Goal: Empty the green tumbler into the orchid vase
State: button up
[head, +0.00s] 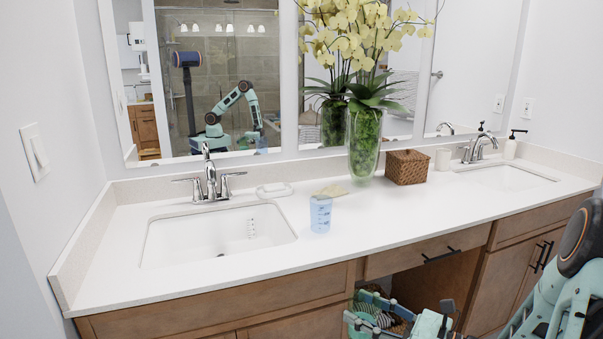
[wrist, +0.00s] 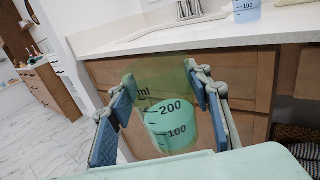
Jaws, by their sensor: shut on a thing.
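The green tumbler (wrist: 168,115) is see-through, with 100 and 200 ml marks, and looks roughly upright in the wrist view. Its lower part is a deeper green, like contents up to near the 200 mark. My gripper (wrist: 160,88) is shut on it, one blue-padded finger on each side. In the head view my gripper (head: 374,314) is low, in front of the cabinets and below the counter edge. The orchid vase (head: 364,160) is tall clear glass with green filling and pale yellow orchids, standing at the back of the counter against the mirror.
A blue measuring tumbler (head: 320,214) stands on the counter (head: 345,240), left of and nearer than the vase. A brown woven box (head: 407,167) is close right of the vase. Sinks lie left (head: 215,238) and right (head: 505,177). The counter front between has clear room.

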notch_tip(320, 180, up, 15)
jog(key=p, duration=1.9)
